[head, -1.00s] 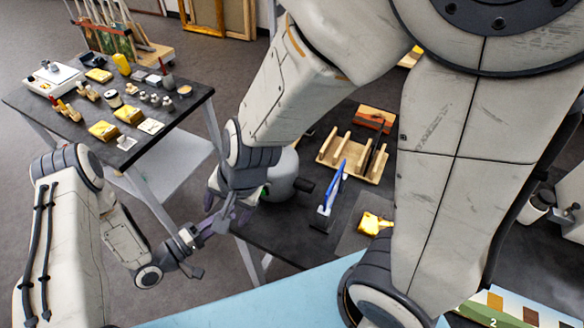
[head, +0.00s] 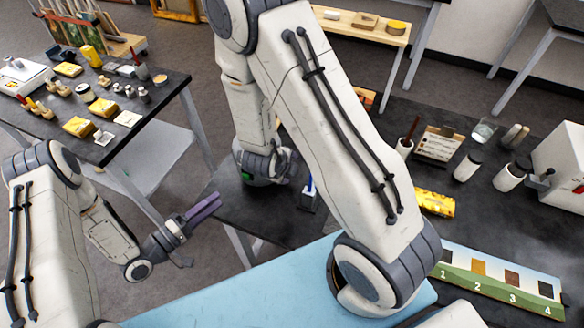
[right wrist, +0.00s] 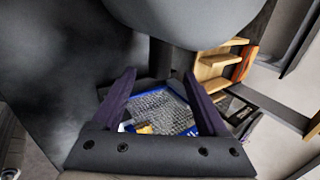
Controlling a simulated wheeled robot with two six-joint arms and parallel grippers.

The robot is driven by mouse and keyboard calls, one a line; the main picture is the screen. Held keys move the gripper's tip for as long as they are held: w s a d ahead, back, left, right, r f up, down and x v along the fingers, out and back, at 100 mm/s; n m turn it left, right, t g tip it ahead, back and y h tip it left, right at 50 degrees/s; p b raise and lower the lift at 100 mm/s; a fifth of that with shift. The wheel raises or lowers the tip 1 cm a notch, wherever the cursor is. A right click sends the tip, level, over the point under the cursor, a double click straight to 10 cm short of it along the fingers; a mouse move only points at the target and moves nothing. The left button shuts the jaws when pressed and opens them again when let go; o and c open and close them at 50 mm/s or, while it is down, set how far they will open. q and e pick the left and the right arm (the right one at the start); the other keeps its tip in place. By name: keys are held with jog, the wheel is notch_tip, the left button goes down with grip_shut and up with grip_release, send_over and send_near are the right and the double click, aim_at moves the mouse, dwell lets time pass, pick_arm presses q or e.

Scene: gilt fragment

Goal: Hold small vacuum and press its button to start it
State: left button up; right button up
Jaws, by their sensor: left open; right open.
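A grey rounded body that looks like the small vacuum (head: 262,181) stands on the dark table's left end in the head view, with a green spot low on its side. My right arm hides most of it. In the right wrist view, a large smooth grey rounded surface (right wrist: 195,18), probably the same body, fills the top, just beyond my right gripper (right wrist: 160,76). That gripper is open, its purple fingers apart and nothing held between them. My left gripper (head: 204,207) is open and empty, left of the table edge and apart from the vacuum. No button is clearly visible.
A blue-edged mesh piece (right wrist: 165,110) shows beyond the right fingers, and a wooden rack (right wrist: 215,70) stands to the right. On the dark table are jars (head: 510,176), a yellow packet (head: 434,203) and a numbered colour strip (head: 500,282). A side table (head: 165,92) stands left.

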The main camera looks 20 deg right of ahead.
jog(key=shift+x, duration=2.65)
grip_shut()
pick_arm(q)
grip_shut()
dwell(0.8)
